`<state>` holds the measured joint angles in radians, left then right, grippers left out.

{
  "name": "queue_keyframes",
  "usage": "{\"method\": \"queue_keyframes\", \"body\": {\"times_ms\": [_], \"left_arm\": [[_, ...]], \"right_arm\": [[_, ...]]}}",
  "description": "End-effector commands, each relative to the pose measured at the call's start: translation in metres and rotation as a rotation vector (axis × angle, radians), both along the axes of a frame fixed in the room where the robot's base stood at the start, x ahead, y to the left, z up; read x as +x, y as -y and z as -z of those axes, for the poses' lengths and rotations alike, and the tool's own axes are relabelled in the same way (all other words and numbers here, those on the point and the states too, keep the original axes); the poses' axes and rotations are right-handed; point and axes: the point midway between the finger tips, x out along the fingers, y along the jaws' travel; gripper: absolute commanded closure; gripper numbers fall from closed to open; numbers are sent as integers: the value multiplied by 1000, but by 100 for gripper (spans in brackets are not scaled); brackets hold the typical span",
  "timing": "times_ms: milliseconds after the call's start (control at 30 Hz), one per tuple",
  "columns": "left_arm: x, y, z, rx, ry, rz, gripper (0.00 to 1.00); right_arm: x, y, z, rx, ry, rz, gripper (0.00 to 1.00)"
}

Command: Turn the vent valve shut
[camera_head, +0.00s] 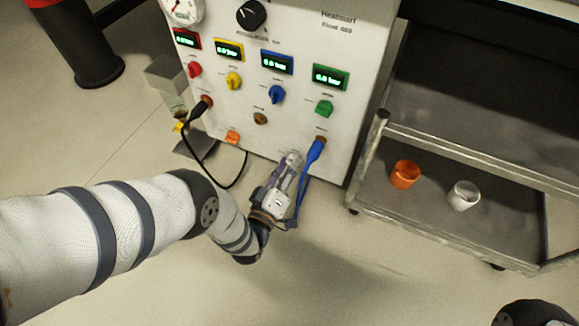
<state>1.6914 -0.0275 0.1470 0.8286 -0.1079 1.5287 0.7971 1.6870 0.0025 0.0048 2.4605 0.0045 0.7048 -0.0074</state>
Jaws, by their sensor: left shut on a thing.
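The white instrument panel (295,112) carries red, yellow, blue and green knobs under lit displays, with a small orange knob (232,137) lower down. My left gripper (292,160) reaches the panel's lower edge, just left of a blue hose (311,160). It is shut on a small part there, apparently the vent valve, which the fingers hide almost wholly. I cannot tell the valve's angle. My right gripper is out of view.
The blue hose hangs close beside my left gripper. A black cable (241,176) loops down from the panel's left side. A metal cart (440,225) on the right holds an orange cup (404,174) and a white cup (463,195). The floor in front is clear.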

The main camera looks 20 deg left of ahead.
Motion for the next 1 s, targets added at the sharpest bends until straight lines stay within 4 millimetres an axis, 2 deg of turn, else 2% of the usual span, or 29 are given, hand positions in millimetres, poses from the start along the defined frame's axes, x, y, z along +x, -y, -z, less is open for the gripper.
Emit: {"method": "queue_keyframes", "body": {"times_ms": [400, 900, 933, 1000], "left_arm": [[-1, 1, 1, -147, -8, 1, 100], [-1, 1, 1, -161, -9, 3, 100], [-1, 1, 1, -161, -9, 3, 67], [-1, 1, 1, -161, -9, 3, 52]], "right_arm": [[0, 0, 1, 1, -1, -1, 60], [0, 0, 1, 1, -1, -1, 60], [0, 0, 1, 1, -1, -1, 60], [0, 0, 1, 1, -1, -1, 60]]}}
